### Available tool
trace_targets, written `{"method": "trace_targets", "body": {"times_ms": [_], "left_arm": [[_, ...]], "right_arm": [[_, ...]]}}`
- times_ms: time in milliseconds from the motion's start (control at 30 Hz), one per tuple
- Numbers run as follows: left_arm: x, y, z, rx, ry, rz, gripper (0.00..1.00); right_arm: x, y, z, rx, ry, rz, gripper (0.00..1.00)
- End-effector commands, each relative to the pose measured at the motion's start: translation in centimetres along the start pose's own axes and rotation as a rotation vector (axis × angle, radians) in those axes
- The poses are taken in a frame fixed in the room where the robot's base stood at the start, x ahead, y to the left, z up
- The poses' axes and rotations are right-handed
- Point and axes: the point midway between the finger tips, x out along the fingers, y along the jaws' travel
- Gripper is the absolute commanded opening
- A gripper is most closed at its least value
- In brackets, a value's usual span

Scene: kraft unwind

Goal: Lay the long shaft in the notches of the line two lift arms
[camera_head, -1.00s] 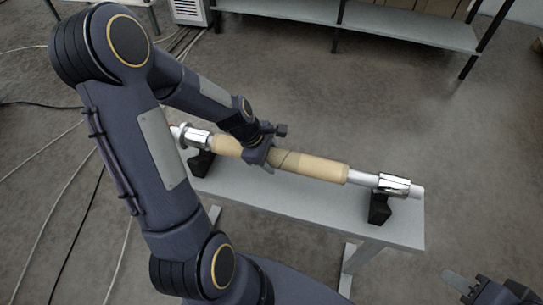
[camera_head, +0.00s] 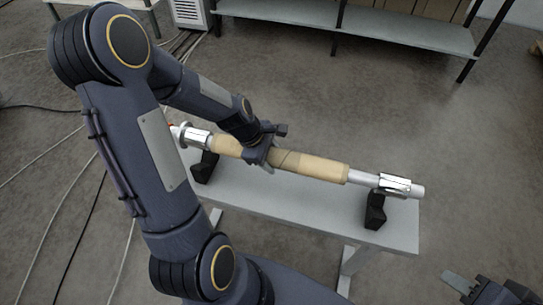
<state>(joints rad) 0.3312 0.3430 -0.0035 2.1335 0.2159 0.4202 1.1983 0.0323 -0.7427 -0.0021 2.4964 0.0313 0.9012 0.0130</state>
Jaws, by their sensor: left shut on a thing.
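The long shaft (camera_head: 362,177) is a silver bar with a tan kraft-coloured core (camera_head: 318,168) and bright metal collars near both ends. It lies nearly level across the view, above a grey bench. My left gripper (camera_head: 263,153) is shut around the tan core, left of the shaft's middle. Black supports on the bench stand below the shaft's ends, one at left (camera_head: 205,168) and one at right (camera_head: 375,211); any contact with them is hard to judge. My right gripper (camera_head: 458,283) is partly in view at the bottom right, apart from the shaft. I cannot make out the line two lift arms.
The grey bench (camera_head: 300,203) stands under the shaft. A metal shelf rack (camera_head: 405,32) is at the back, with a white unit (camera_head: 187,12) to its left. Cables (camera_head: 75,235) lie on the floor at left. The floor at right is open.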

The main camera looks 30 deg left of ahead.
Motion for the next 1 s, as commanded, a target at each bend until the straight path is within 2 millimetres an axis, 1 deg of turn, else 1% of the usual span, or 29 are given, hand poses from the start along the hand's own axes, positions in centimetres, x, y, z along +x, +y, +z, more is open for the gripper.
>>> {"method": "trace_targets", "body": {"times_ms": [33, 1000], "left_arm": [[-0.7, 0.3, 0.3, 0.002, -0.001, 0.005, 0.11], [-6.4, 1.6, 2.7, 0.0, 0.0, 0.006, 0.11]], "right_arm": [[-0.6, -0.3, -0.3, 0.0, 0.0, 0.0, 0.36], [-5.4, -2.5, -2.7, 0.0, 0.0, 0.0, 0.36]]}}
